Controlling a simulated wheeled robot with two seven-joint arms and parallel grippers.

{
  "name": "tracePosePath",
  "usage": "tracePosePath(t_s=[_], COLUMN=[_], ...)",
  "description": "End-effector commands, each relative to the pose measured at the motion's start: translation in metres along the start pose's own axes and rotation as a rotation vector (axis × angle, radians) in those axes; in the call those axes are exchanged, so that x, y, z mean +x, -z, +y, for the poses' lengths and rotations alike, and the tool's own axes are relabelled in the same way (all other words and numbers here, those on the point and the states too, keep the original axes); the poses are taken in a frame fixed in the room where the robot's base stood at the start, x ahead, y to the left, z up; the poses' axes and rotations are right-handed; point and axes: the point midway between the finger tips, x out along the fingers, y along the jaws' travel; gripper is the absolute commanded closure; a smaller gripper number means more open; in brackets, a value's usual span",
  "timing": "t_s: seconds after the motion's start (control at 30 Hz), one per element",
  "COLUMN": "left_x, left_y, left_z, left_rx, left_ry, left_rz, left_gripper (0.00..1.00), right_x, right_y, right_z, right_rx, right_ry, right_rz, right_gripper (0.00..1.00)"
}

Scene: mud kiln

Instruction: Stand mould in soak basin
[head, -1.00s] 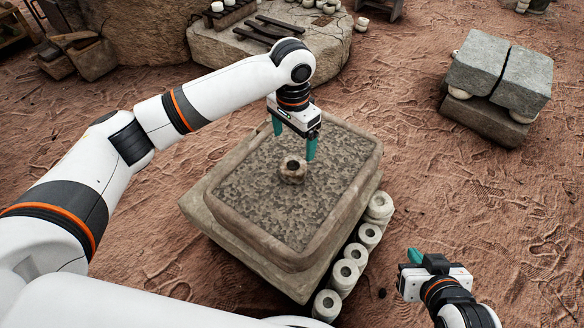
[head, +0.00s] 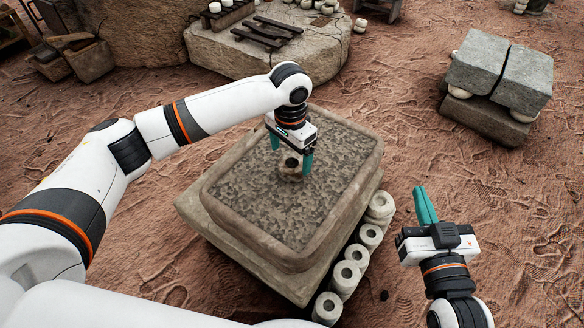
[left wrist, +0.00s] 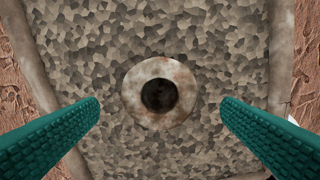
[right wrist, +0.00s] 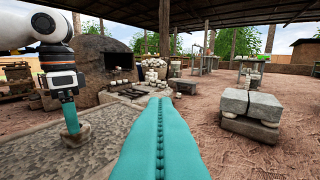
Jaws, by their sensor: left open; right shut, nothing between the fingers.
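The mould (head: 291,165) is a small stone-coloured ring with a dark round hole. It stands hole up on the mottled surface of the soak basin (head: 230,228), near its middle. In the left wrist view the mould (left wrist: 135,95) is centred between the fingertips. My left gripper (head: 291,158) is open above the mould, pointing down, with a finger to either side and gaps between. My right gripper (head: 425,206) is shut and empty, off the basin's right side. Its closed teal fingers fill the middle of the right wrist view (right wrist: 160,140).
Several pale hollow cylinders (head: 345,278) stand along the basin's right side. Cracked grey stone blocks (head: 500,72) sit at the upper right. A round stone slab (head: 225,55) with dark bars (head: 268,32) lies behind. Bare reddish ground lies to the right.

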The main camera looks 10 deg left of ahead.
Motion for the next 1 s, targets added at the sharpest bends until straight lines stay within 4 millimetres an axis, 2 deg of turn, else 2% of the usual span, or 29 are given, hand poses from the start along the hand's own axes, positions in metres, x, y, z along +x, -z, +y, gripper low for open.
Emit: tracePosePath(t_s=[0.27, 0.53, 0.7, 0.93, 0.97, 1.0], left_x=[0.023, 0.044, 0.049, 0.049, 0.049, 0.049], left_y=[-0.001, -0.001, -0.001, -0.001, -0.001, -0.001], left_z=[0.000, 0.001, 0.000, 0.000, 0.000, 0.000], left_rx=[0.000, 0.000, 0.000, 0.000, 0.000, 0.000], left_ry=[0.000, -0.001, 0.000, 0.000, 0.000, 0.000], left_rz=[0.001, 0.001, -0.001, -0.001, -0.001, -0.001], left_gripper=[0.12, 0.12, 0.12, 0.12, 0.14, 0.20], right_x=[-0.001, -0.016, -0.022, -0.023, -0.023, -0.023], right_y=[-0.040, -0.077, -0.087, -0.089, -0.089, -0.089], right_z=[0.006, 0.012, 0.013, 0.013, 0.013, 0.013], right_rx=[0.007, 0.017, 0.020, 0.020, 0.020, 0.020], right_ry=[-0.016, -0.030, -0.033, -0.033, -0.033, -0.033], right_rz=[-0.282, -0.546, -0.621, -0.628, -0.628, -0.628], right_gripper=[1.00, 1.00, 1.00, 1.00, 1.00, 1.00])
